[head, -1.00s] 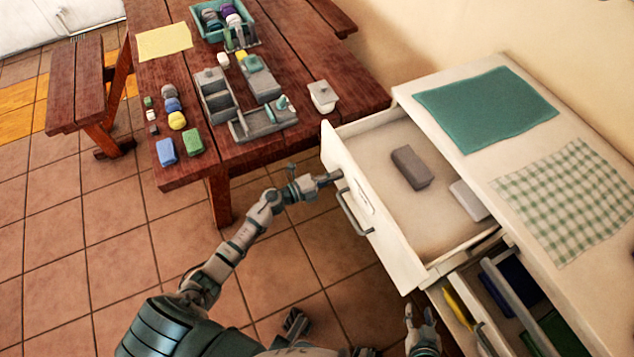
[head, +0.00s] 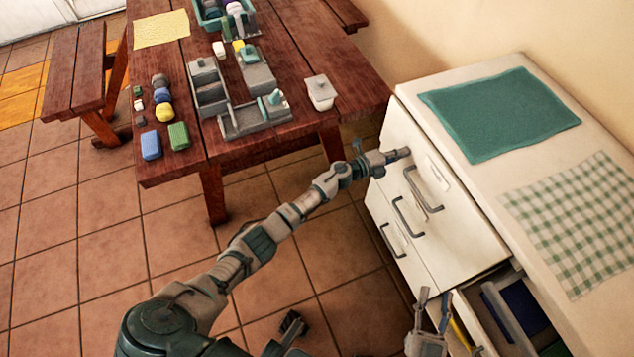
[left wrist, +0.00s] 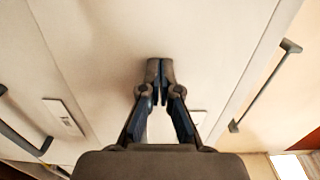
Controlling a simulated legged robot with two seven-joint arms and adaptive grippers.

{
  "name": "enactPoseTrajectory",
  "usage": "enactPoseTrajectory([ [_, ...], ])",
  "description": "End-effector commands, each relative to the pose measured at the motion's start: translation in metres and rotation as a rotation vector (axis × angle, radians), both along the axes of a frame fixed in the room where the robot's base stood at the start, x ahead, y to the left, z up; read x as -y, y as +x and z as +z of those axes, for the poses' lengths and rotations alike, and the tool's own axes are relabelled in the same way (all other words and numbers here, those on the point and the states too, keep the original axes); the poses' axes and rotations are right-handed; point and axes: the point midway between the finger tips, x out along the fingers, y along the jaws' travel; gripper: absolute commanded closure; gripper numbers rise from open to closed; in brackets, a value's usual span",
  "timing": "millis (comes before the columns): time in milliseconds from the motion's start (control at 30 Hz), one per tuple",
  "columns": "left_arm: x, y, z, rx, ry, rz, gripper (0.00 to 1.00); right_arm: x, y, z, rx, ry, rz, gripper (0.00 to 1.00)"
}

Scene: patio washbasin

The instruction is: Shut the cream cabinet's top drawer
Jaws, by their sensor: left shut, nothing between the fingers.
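The cream cabinet's top drawer (head: 462,208) looks pushed in, its front close under the countertop edge, with no inside showing. Its front has a grey bar handle (head: 424,190) and a pale label plate. My left gripper (head: 406,152) is shut and empty, its fingertips at the upper left of the drawer front. In the left wrist view the shut fingertips (left wrist: 159,66) point at the cream front (left wrist: 100,45) and seem to touch it. My right gripper (head: 433,296) is low in front of the cabinet, its fingers apart and empty.
A lower drawer (head: 490,290) at the right stands open with blue contents. More handles (head: 408,217) show on the lower fronts. A teal cloth (head: 500,112) and checked cloth (head: 575,220) lie on top. A wooden table (head: 290,50) with blocks and trays stands behind left.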

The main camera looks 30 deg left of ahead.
Motion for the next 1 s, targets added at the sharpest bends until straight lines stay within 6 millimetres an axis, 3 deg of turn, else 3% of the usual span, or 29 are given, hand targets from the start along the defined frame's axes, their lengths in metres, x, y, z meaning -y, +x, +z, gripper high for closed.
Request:
enactPoseTrajectory([
  [300, 0.0064, 0.0087, 0.0011, 0.001, -0.003, 0.0, 1.0, -0.0013, -0.0029, 0.0103, 0.076, 0.023, -0.001, 0.6],
  [1000, 0.0005, 0.0084, 0.0058, 0.005, -0.003, 0.005, 1.0, -0.0008, 0.0002, 0.009, 0.054, 0.018, -0.001, 0.6],
])
